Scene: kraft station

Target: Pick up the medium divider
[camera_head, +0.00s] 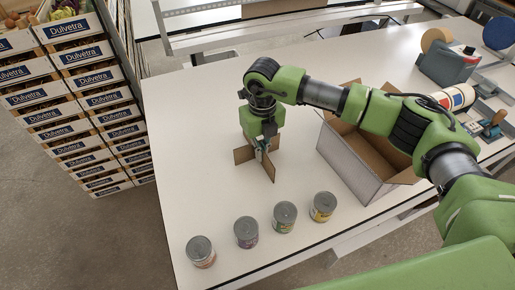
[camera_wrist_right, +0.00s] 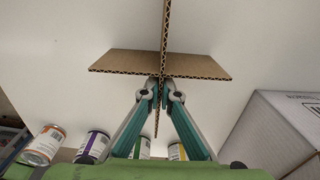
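The medium divider (camera_head: 262,171) is a cross of brown cardboard panels standing upright at the middle of the white table. It also shows in the right wrist view (camera_wrist_right: 205,67), where its panels cross just beyond my fingertips. My right gripper (camera_head: 262,146) reaches down onto it from above. In the wrist view the right gripper's teal fingers (camera_wrist_right: 161,92) close in on both sides of one panel and appear to pinch it near the crossing. I cannot tell whether the divider's lower edge is clear of the table. My left gripper is not in view.
An open cardboard box (camera_head: 352,165) stands right of the divider. Several cans, such as a purple-labelled one (camera_head: 246,232), stand along the front edge of the table (camera_head: 190,150). Stacked Dulvetra crates (camera_head: 85,115) stand at the left. A tape dispenser (camera_head: 447,64) is at the back right.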

